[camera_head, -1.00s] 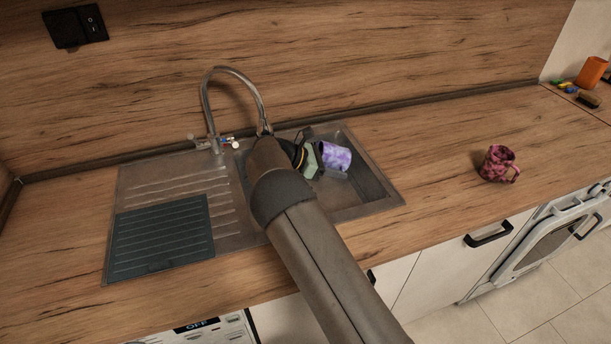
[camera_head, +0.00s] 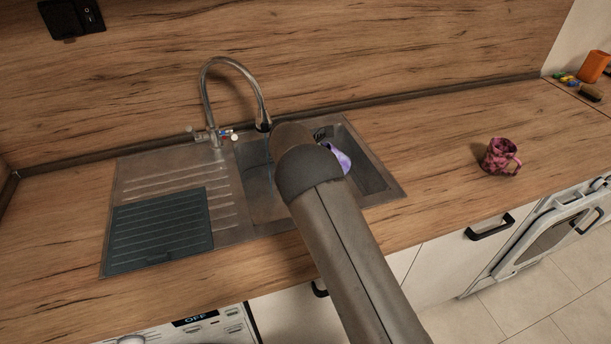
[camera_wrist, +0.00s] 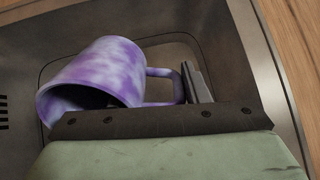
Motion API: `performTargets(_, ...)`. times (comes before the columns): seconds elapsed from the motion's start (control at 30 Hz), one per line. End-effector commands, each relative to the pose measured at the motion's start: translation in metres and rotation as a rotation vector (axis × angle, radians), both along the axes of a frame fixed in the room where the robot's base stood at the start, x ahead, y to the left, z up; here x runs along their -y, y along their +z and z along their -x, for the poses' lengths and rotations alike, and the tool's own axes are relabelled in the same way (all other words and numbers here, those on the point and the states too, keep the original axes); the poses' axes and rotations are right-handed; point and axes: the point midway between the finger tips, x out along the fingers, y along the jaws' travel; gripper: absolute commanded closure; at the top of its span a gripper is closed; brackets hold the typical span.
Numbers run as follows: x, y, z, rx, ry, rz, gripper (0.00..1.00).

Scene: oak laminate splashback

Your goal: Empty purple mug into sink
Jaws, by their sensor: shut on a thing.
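The purple and white mug (camera_wrist: 105,72) is tipped on its side over the sink basin, its opening toward the lower left in the wrist view. My gripper (camera_wrist: 190,85) is shut on the mug's handle, at the mug's right in that view. In the head view the mug (camera_head: 338,158) shows only partly beside my arm, which hides the gripper. The sink (camera_head: 375,178) lies below the mug. The inside of the mug is dark, and I cannot tell whether anything is in it.
A curved faucet (camera_head: 206,95) stands behind the sink. A dark ribbed mat (camera_head: 158,232) lies on the drainboard at left. A pink and dark patterned mug (camera_head: 499,157) stands on the counter at right. Small items and an orange object (camera_head: 593,66) sit at the far right.

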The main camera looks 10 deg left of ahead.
Motion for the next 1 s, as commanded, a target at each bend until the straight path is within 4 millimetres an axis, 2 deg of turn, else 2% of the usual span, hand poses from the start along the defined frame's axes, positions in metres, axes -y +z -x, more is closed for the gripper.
performTargets(0.1,0.001,-0.019,0.0,-0.009,-0.001,-0.034,1.0)
performTargets(0.17,0.006,-0.016,-0.002,-0.027,-0.008,-0.112,1.0)
performTargets(0.6,0.034,-0.044,-0.01,-0.139,-0.009,-0.513,1.0)
performTargets(1.0,0.047,-0.058,-0.014,-0.208,-0.006,-0.761,1.0)
